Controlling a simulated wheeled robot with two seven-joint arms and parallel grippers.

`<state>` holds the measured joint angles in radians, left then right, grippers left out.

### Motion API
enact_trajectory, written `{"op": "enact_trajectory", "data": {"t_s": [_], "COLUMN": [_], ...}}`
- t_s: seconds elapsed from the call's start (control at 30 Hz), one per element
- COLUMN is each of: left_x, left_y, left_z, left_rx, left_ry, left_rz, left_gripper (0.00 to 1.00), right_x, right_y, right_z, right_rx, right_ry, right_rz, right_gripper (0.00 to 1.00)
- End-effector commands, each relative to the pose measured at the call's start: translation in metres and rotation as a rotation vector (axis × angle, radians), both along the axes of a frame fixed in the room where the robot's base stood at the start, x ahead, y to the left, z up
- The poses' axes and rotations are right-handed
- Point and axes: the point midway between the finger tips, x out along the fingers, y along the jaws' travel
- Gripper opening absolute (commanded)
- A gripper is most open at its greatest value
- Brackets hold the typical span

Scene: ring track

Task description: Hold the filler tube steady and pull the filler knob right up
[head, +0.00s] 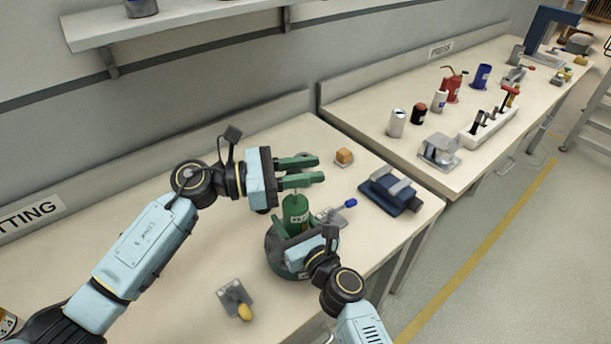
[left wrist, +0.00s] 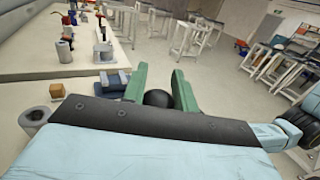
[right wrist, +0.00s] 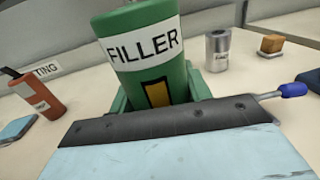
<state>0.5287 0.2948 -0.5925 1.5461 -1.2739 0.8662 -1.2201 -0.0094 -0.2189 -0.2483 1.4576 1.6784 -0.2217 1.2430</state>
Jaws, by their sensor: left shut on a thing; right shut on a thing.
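The filler tube (head: 296,212) is a green upright cylinder on a round dark base (head: 279,250) on the bench. In the right wrist view the tube (right wrist: 143,50) shows its FILLER label and a yellow slot. My right gripper (head: 300,240) is shut on the tube, with a green finger on each side. The filler knob (left wrist: 158,98) is a black ball between the green fingers of my left gripper (head: 300,171), which is shut on it above the tube.
A blue vise (head: 388,195), a wooden block (head: 344,157) and a blue-handled tool (head: 345,206) lie right of the tube. A metal can (right wrist: 217,50) stands behind. A grey plate with a yellow handle (head: 244,312) lies in front.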

Motion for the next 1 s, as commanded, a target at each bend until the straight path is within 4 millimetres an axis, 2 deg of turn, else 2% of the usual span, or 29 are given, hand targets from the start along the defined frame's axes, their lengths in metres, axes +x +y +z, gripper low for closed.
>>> {"op": "enact_trajectory", "data": {"t_s": [0.13,0.17,0.3,0.67,0.77,1.0], "left_x": [0.001,0.001,0.001,0.0,-0.002,-0.01], "left_y": [0.0,0.0,0.0,0.005,0.018,0.069], "left_z": [0.005,0.005,0.004,0.002,0.001,0.001], "left_rx": [-0.008,-0.008,-0.006,-0.004,-0.002,-0.002], "left_ry": [-0.004,-0.004,-0.004,-0.003,-0.003,-0.002], "left_rz": [0.001,0.001,0.0,0.001,0.003,0.002], "left_gripper": [0.0,0.32,0.5,0.51,0.51,0.51], "right_x": [-0.001,-0.001,-0.001,-0.001,-0.001,-0.001], "right_y": [-0.002,-0.002,-0.002,-0.002,-0.002,-0.001], "right_z": [-0.005,-0.005,-0.005,-0.005,-0.004,-0.004], "right_rx": [-0.007,-0.007,-0.006,-0.006,-0.005,-0.005], "right_ry": [0.008,0.008,0.008,0.007,0.008,0.008], "right_rz": [-0.004,-0.004,-0.004,-0.003,-0.003,-0.003], "right_gripper": [0.19,0.19,0.19,0.19,0.19,0.19]}}
